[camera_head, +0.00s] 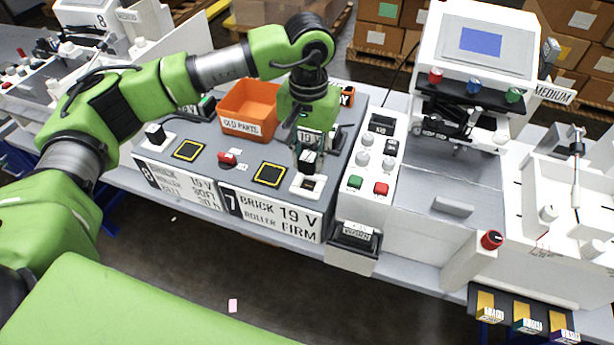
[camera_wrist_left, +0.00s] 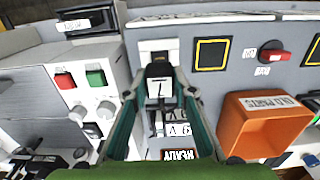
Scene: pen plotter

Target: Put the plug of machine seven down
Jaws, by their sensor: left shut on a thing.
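The plug of machine seven (camera_head: 307,163) is a black block. In the left wrist view it (camera_wrist_left: 158,90) carries a white label with a 7. My left gripper (camera_head: 308,153) points down over the grey panel marked 7 (camera_head: 272,213) and is shut on the plug. In the left wrist view the two fingers (camera_wrist_left: 159,103) lie on either side of it. A white socket plate (camera_head: 308,185) with a dark opening is at the panel's right end, just in front of the plug. Whether the plug touches the plate I cannot tell. My right gripper is not in view.
A red switch (camera_head: 228,158) and a yellow-edged black square (camera_head: 270,174) are left of the plate. A control box with buttons (camera_head: 372,158) stands close on the right. Machine eight's plug (camera_head: 155,134) is farther left.

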